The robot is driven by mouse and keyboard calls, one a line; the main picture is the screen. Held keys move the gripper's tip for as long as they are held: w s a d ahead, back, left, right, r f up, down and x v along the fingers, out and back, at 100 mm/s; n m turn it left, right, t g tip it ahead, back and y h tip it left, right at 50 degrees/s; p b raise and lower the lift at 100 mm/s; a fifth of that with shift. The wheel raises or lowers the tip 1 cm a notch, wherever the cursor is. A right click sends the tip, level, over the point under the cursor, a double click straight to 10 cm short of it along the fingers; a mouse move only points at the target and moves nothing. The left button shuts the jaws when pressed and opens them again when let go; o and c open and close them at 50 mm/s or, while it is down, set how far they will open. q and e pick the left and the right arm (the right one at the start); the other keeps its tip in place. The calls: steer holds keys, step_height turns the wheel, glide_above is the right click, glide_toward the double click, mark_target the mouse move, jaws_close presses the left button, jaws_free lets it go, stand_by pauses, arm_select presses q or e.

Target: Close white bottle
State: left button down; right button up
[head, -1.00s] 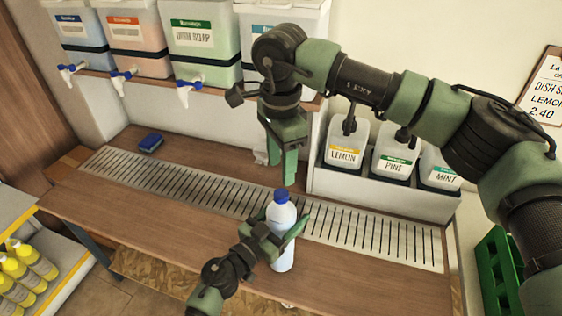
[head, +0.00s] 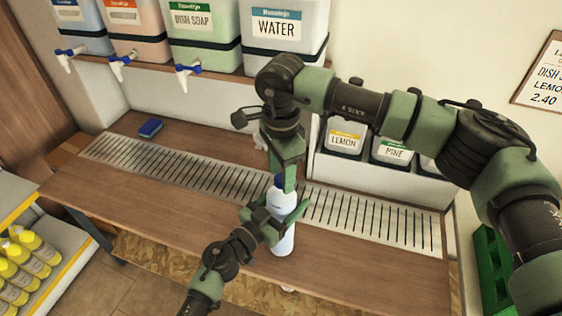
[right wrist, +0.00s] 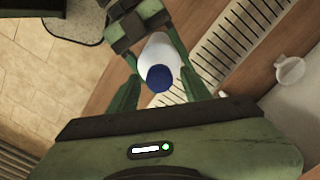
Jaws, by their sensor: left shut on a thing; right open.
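The white bottle (head: 283,238) stands upright at the front of the counter, by the slatted drain grate. Its blue cap (right wrist: 159,78) is on top, seen from above in the right wrist view; whether it is tight I cannot tell. My left gripper (head: 272,222) is shut around the bottle's body from the front left. My right gripper (head: 283,182) points down over the bottle's top. In the right wrist view its open fingers (right wrist: 158,90) are on either side of the cap, apart from it. In the head view the right gripper partly hides the cap.
Large dispensers with blue taps, one labelled WATER (head: 283,28), stand on a shelf behind. A white rack (head: 365,180) with LEMON and PINE bottles is at the back right. A blue sponge (head: 150,128) lies at the back left.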

steer(key=shift+f, duration=0.15)
steer(key=shift+c, duration=0.3)
jaws_close()
steer(key=m, duration=0.8)
steer(key=shift+o, duration=0.9)
jaws_free()
